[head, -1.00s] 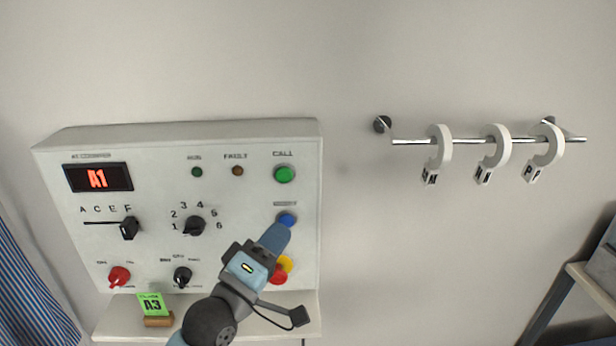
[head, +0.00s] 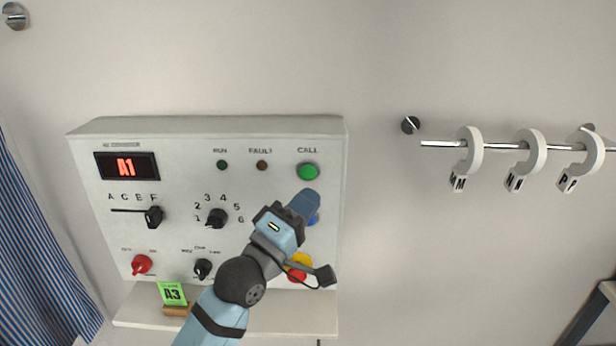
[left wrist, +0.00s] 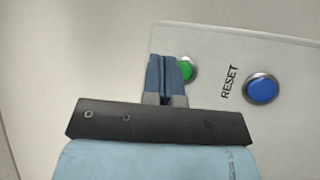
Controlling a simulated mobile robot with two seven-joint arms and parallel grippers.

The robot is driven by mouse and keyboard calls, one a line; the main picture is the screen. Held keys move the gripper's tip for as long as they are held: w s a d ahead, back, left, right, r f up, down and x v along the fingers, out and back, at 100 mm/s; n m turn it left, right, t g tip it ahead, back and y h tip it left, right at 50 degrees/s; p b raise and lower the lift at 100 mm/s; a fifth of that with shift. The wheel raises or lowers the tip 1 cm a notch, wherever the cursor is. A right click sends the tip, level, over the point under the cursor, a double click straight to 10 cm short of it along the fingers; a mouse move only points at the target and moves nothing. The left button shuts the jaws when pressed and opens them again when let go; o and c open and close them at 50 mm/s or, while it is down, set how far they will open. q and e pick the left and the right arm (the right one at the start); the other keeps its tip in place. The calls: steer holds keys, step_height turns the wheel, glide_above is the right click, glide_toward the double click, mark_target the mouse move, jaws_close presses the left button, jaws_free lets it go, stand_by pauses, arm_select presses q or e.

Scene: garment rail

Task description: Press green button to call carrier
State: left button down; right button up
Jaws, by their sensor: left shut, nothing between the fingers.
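The green button (head: 308,172) sits under the CALL label at the top right of the white control panel (head: 180,165). In the left wrist view the green button (left wrist: 186,70) is partly hidden behind my fingers. My left gripper (head: 308,196) is shut and empty, its fingertips just below the green button in the head view. It also shows in the left wrist view (left wrist: 165,72). Whether the tips touch the button cannot be told. The display (head: 127,166) reads A1. My right gripper is not in view.
A blue button (left wrist: 262,89) marked RESET sits beside the green one, partly covered by my gripper in the head view. Yellow (head: 301,259) and red buttons lie lower. A green A3 card (head: 172,293) stands on the shelf (head: 270,322). A rail (head: 440,144) with white hooks is right.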

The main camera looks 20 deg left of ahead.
mark_target(308, 172)
arm_select(q)
steer(key=w, duration=0.2)
steer(key=w+a, duration=0.1)
steer(key=w, duration=0.2)
steer(key=shift+a, duration=0.2)
stand_by(1.0)
stand_by(0.9)
steer(key=shift+w+a, duration=0.15)
steer(key=shift+w, duration=0.2)
